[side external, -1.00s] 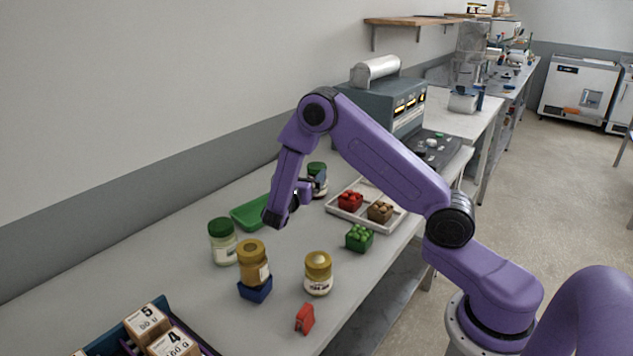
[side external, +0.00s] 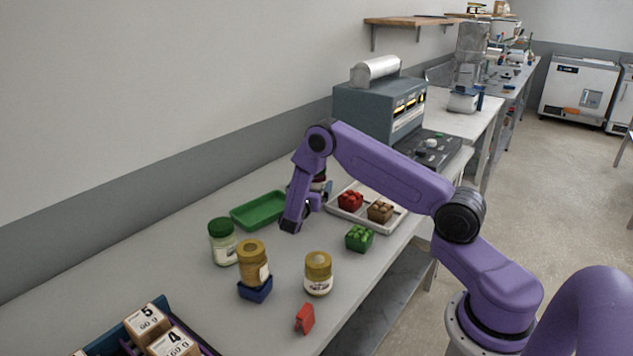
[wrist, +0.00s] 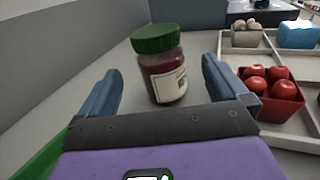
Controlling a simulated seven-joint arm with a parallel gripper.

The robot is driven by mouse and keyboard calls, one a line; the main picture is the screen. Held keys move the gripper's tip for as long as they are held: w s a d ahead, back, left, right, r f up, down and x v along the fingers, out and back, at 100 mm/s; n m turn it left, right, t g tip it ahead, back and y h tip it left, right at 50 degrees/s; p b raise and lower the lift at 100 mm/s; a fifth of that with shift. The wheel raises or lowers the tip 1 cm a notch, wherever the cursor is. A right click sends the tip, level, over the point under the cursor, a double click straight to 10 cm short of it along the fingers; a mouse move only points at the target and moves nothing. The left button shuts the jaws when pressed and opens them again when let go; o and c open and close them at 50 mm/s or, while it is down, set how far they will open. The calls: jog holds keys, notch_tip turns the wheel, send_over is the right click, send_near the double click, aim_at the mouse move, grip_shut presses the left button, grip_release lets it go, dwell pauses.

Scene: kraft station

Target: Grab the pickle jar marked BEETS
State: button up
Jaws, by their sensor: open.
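A jar with a green lid and dark red contents (wrist: 163,78) stands upright on the bench in the wrist view. Its pale label faces partly right and its writing is too small to read. My gripper (wrist: 160,66) is open, with its two blue fingers either side of the jar's line and the jar ahead of them, not gripped. In the side view my gripper hides most of this jar. Other jars there are a green-lidded pale one (side external: 223,246), a gold-lidded one (side external: 318,275) and a gold-lidded one (side external: 253,266) on a blue block.
A white divided tray (side external: 345,215) with a red punnet (side external: 350,200) and a brown punnet (side external: 380,211) lies right of the jar. A green tray (side external: 258,211) lies left. A green punnet (side external: 359,238) and a red object (side external: 305,320) are nearer.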

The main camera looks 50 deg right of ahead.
jog(key=shift+x, duration=4)
jog(key=shift+w, duration=0.15)
jog(key=c, duration=1.4)
